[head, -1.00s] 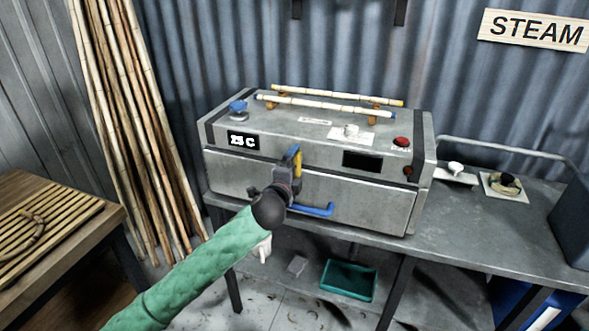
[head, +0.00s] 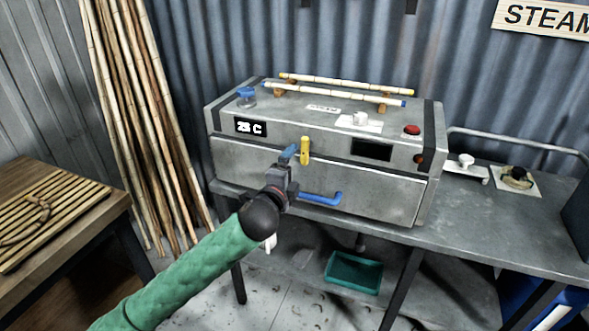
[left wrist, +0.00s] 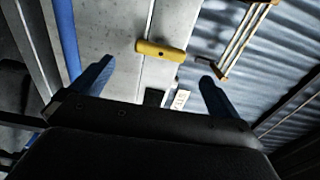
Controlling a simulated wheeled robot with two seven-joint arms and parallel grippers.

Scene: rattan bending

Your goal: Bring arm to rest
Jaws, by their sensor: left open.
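My left arm reaches in from the lower left to the front of a grey steam box (head: 320,165). My left gripper (head: 290,156) is open and empty, with blue fingers, just in front of the box. A yellow latch (head: 304,150) sits on the box front beside the fingers. In the left wrist view the open left gripper (left wrist: 156,73) has the yellow latch (left wrist: 160,50) beyond its fingertips, apart from them. A blue bar handle (head: 322,198) is low on the box front, partly hidden by the gripper. My right gripper is not in view.
The box stands on a grey metal table (head: 480,230). Two bamboo poles (head: 340,92) lie on top of it. Tall bamboo poles (head: 140,130) lean at the left wall. A wooden table (head: 60,225) with a slatted mat is at left. A green tray (head: 354,272) is below.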

